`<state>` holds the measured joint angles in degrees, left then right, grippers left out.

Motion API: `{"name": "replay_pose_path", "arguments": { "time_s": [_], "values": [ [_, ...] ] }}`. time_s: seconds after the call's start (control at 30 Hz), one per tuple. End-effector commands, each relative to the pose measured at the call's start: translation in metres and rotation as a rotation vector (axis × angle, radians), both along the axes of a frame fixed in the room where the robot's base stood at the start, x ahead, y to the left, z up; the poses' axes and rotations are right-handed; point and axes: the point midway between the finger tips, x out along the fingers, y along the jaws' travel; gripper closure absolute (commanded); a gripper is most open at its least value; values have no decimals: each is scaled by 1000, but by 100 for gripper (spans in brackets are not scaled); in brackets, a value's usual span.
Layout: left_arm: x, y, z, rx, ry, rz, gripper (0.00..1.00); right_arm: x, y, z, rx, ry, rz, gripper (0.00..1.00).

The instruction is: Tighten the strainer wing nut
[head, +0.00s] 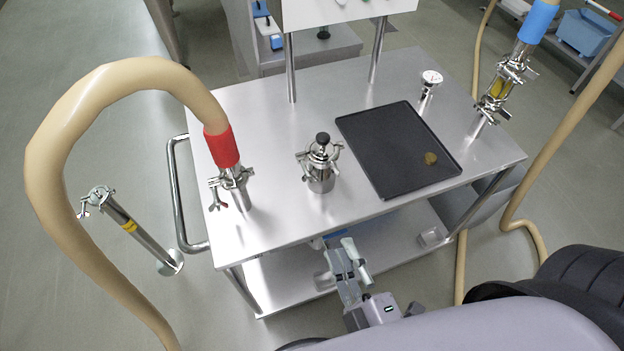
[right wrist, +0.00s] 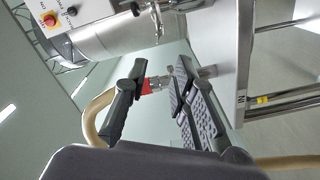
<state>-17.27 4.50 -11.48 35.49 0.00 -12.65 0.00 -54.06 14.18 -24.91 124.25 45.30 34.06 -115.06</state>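A short upright steel vessel with a clamp and black knob (head: 321,165) stands mid-table, probably the strainer; its wing nut is too small to make out clearly. My right gripper (head: 346,247) is in front of the table's front edge, below the tabletop and apart from the vessel. In the right wrist view its two fingers (right wrist: 160,66) are spread and empty, with the red cuff (right wrist: 157,84) seen beyond between them. My left gripper is not visible.
A black tray (head: 380,165) with a small brownish lump (head: 430,158) lies right on the steel table (head: 270,105). A gauge (head: 430,82) and a blue-cuffed hose fitting (head: 498,92) stand beyond it. The beige hose (head: 45,165) loops at left, by a clamped floor pipe (head: 125,222).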

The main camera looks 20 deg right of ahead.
Motion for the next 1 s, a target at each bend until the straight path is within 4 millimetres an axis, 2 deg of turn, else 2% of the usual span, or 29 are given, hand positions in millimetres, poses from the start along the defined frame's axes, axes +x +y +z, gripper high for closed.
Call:
{"name": "replay_pose_path", "arguments": {
  "time_s": [0.17, 0.7, 0.8, 1.0],
  "values": [
    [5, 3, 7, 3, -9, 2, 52, 27, 0, 4, -1, -8, -3, 76],
    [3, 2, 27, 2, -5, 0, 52, 141, 5, 2, -1, -4, -1, 76],
    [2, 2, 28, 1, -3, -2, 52, 155, 5, 1, 0, -2, 0, 76],
    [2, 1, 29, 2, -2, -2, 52, 169, 6, 0, -1, -1, 1, 76]
  ]
}}
